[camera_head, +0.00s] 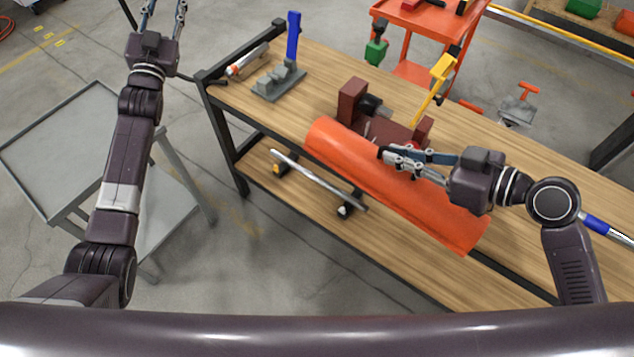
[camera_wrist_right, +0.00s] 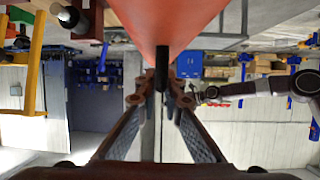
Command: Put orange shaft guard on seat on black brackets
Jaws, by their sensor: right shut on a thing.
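The orange shaft guard (camera_head: 400,185) is a long curved shell, held slanting over the front edge of the wooden bench. My right gripper (camera_head: 388,157) is shut on its upper side, near the middle. In the right wrist view the guard (camera_wrist_right: 165,18) fills the top, with a dark tab between the fingertips (camera_wrist_right: 162,95). A silver shaft (camera_head: 318,181) lies across two small black brackets (camera_head: 347,208) on the lower shelf, left of and below the guard. I cannot make out a seat on them clearly. My left gripper (camera_head: 163,20) is open and empty, far from the guard.
A dark red machine (camera_head: 352,100) stands on the bench behind the guard. A grey fixture with a blue handle (camera_head: 293,38) and a grey tube (camera_head: 247,60) are at the bench's left end. A grey cart (camera_head: 60,150) stands left. An orange cart (camera_head: 410,70) stands behind the bench.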

